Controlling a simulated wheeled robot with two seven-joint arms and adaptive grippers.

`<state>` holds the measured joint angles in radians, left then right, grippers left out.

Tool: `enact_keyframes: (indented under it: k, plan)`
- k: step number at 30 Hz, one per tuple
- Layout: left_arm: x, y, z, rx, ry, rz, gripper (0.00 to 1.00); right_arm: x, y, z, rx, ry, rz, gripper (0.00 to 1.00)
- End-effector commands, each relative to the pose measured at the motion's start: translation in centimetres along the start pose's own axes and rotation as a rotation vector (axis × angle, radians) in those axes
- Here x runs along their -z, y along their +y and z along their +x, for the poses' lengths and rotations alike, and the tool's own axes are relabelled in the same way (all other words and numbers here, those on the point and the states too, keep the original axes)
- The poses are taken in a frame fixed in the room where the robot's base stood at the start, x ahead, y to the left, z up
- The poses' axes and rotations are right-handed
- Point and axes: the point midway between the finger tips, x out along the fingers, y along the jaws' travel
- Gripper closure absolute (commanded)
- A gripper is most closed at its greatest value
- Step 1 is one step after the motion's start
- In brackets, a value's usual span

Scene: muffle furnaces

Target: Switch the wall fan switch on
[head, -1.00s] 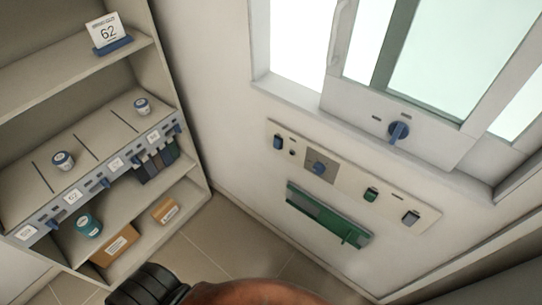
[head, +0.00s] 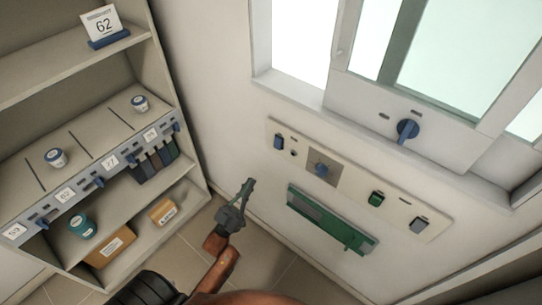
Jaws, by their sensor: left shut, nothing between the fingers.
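A pale switch panel (head: 345,172) is fixed on the wall below the window. It carries a blue switch (head: 279,142) at its left end, a blue knob (head: 320,169) on a grey square plate, a green switch (head: 376,198) and a grey-blue switch (head: 419,223) at the right. Which one is the fan switch I cannot tell; no label is readable. My left gripper (head: 248,187) is shut and empty, pointing up, left of and below the panel and apart from it. My right gripper is not in view.
A green rail (head: 330,219) sits on the wall under the panel. A blue window knob (head: 407,129) is above it. The floor (head: 190,250) between is clear.

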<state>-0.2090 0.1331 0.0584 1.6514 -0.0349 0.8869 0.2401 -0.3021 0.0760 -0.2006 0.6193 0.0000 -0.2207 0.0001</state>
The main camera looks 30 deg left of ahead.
Motion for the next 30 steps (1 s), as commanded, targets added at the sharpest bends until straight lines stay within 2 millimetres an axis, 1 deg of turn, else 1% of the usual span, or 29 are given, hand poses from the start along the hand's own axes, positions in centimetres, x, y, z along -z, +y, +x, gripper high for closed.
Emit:
enact_keyframes:
  k: [5, 8, 11, 21, 23, 25, 30]
  plan:
    - [-0.1, 0.0, 0.2, 0.0, -0.002, 0.0, 1.0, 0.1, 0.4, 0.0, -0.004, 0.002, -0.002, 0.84]
    - [-0.1, 0.0, 0.9, 0.0, -0.001, 0.0, 1.0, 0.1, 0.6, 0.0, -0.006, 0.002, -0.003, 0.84]
    - [0.0, 0.1, 2.4, 0.0, 0.001, 0.0, 1.0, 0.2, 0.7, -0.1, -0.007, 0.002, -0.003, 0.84]
    - [-0.1, 0.0, 9.3, -0.001, 0.0, 0.0, 1.0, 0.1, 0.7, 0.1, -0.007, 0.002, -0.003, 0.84]
    - [-0.1, 0.0, 10.3, 0.0, 0.0, 0.0, 1.0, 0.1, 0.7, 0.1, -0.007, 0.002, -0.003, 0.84]
    - [-1.3, 0.0, 10.9, 0.001, -0.004, -0.001, 1.0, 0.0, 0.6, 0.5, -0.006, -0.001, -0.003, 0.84]
    - [-2.7, 0.0, 12.2, 0.001, -0.005, 0.0, 1.0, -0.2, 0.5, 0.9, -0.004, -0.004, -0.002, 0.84]
